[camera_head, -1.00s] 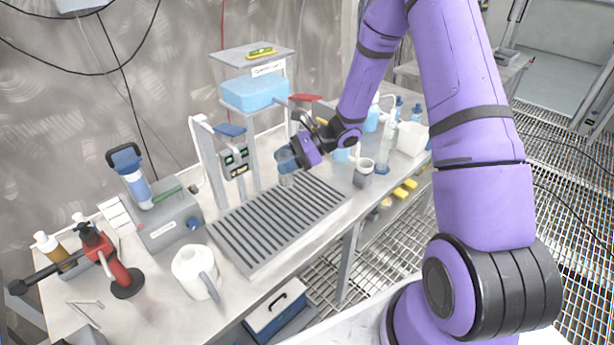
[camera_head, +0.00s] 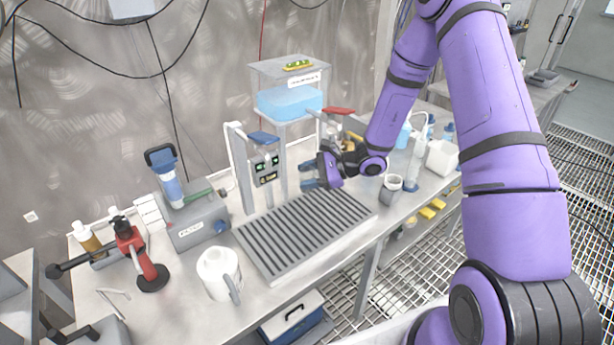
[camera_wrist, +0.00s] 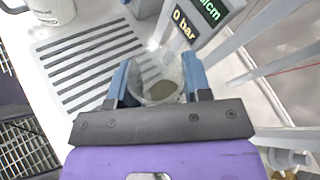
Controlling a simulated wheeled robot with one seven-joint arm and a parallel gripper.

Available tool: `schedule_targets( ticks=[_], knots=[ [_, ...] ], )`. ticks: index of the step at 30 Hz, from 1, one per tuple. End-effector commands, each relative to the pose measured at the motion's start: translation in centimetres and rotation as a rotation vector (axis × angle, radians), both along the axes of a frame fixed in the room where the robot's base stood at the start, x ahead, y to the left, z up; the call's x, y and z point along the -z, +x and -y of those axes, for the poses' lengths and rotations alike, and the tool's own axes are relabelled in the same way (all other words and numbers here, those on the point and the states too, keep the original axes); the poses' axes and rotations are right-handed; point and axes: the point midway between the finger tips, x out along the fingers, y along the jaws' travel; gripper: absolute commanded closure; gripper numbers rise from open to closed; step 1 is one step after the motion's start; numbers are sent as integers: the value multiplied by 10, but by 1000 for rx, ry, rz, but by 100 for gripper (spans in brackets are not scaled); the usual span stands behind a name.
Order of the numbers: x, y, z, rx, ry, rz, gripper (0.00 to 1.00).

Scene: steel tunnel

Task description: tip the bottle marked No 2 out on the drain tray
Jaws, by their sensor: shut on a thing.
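My gripper (camera_head: 310,180) is at the back edge of the grey slatted drain tray (camera_head: 305,236), low and near the display stand. In the wrist view its two blue fingers (camera_wrist: 160,78) are shut on a clear, round-mouthed bottle (camera_wrist: 160,92). The camera looks toward its open mouth, and something greyish shows inside. No No 2 mark is readable on it. The drain tray (camera_wrist: 88,62) lies to the left of the held bottle in the wrist view. In the head view the bottle is mostly hidden by the gripper, so its tilt cannot be told.
A stand with small displays (camera_head: 265,170) rises close beside the gripper. A clear tank of blue liquid (camera_head: 290,100) stands behind. A white jug (camera_head: 218,274) is left of the tray. A beaker (camera_head: 391,188) and a white container (camera_head: 441,158) are to the right.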

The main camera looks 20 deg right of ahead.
Motion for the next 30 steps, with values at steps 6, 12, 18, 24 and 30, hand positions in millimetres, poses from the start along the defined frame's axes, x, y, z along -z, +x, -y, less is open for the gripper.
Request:
schedule_targets(
  ticks=[6, 12, 18, 24, 30],
  knots=[
    [2, 0, 0, 0, -16, 80, 84],
    [3, 1, 0, -1, -40, 193, 84],
    [4, 1, 0, 0, -43, 204, 84],
    [5, 1, 0, 0, -48, 232, 84],
    [11, 0, 0, 0, -76, 363, 84]
  ],
)
